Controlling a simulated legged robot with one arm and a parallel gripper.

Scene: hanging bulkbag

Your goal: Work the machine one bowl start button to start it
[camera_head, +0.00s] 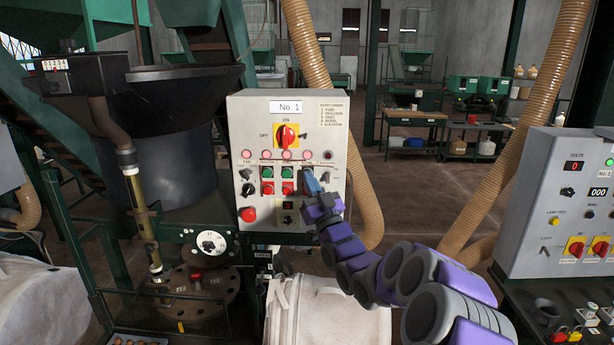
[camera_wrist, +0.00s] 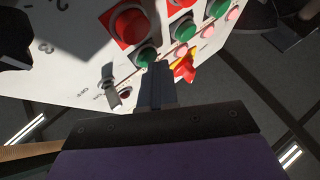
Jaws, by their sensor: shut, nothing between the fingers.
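The control panel marked No. 1 (camera_head: 237,125) stands ahead, with columns of green and red buttons under a row of lamps. My gripper (camera_head: 312,182) is shut and empty in front of the panel's right half, covering the bowl column's buttons in the head view. In the wrist view, the shut fingertips (camera_wrist: 159,68) are at the edge of a green button (camera_wrist: 148,55), which looks like the bowl start button. Its red button (camera_wrist: 130,22) is beyond it. I cannot tell whether the fingertips touch the green button. The bowl lamp (camera_head: 307,155) looks pink.
A red rotary switch on yellow (camera_head: 287,134) is above the lamps; a small toggle (camera_wrist: 110,92) is beside the fingertips. A second control panel (camera_head: 560,200) is at the right. Corrugated hoses hang behind.

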